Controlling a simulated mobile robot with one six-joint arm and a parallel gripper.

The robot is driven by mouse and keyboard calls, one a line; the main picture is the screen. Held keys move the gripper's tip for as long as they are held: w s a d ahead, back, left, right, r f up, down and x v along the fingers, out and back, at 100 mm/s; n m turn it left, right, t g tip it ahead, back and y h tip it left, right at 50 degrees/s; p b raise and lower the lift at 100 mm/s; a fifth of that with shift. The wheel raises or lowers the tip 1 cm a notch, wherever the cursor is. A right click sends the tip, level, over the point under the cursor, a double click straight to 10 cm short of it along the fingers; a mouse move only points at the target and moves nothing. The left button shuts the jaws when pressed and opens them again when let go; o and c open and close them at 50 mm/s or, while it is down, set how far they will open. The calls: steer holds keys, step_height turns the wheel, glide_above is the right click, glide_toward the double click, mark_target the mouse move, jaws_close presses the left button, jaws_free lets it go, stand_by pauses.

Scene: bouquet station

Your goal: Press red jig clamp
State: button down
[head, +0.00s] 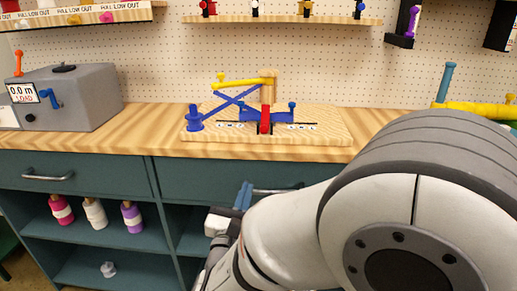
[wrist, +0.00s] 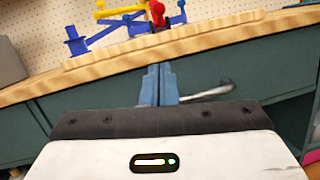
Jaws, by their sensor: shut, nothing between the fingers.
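The red jig clamp (head: 265,120) stands upright at the front middle of a wooden jig board (head: 330,127) on the workbench. It also shows in the wrist view (wrist: 157,13), near the top edge and partly cut off. Blue and yellow jig parts stand around it. My gripper (head: 244,195) has blue fingers, shut and empty, in front of the drawer fronts and below the bench top. In the wrist view the closed fingers (wrist: 158,82) point toward the board, apart from the clamp.
A grey box with a load display (head: 70,95) stands at the left of the bench. Yellow and blue parts (head: 475,108) lie at the right. The bench's front edge (head: 150,150) and drawer handles (head: 47,177) are close to my gripper's height. Bare bench lies left of the board.

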steer(key=shift+w, duration=0.15)
steer(key=x, duration=0.4)
steer(key=r+x, duration=0.1)
steer(key=x, duration=0.2)
steer(key=r+b+x, duration=0.1)
steer(key=x, duration=0.3)
steer(key=shift+d+r, duration=0.2)
steer(key=shift+d, duration=0.1)
steer(key=shift+w+r, duration=0.4)
steer(key=shift+r, duration=0.05)
